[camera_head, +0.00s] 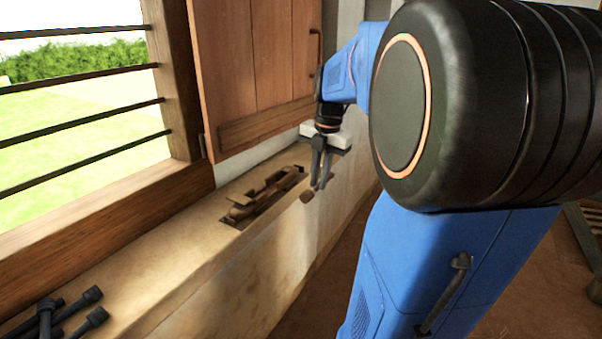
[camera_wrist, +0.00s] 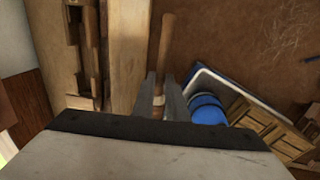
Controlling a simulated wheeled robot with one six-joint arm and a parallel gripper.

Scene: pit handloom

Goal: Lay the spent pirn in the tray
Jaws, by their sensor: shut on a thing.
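My gripper (camera_head: 320,186) points down in the head view, beside the room-side edge of the window sill. It is shut on the spent pirn (camera_head: 307,196), a slim brown wooden stick. In the wrist view the pirn (camera_wrist: 166,42) stretches away from between the fingers, with a pale band near the grip. A long dark wooden tray (camera_head: 236,222) lies on the sill to the left of the gripper, with several brown wooden pieces in it. The tray also shows at the left of the wrist view (camera_wrist: 73,60). The pirn is apart from the tray.
The pale sill (camera_head: 185,258) is bare between the tray and several dark rods (camera_head: 72,312) at its near end. A wooden shutter (camera_head: 255,75) and a barred window stand behind the sill. A slatted wooden thing (camera_wrist: 262,120) shows at lower right in the wrist view.

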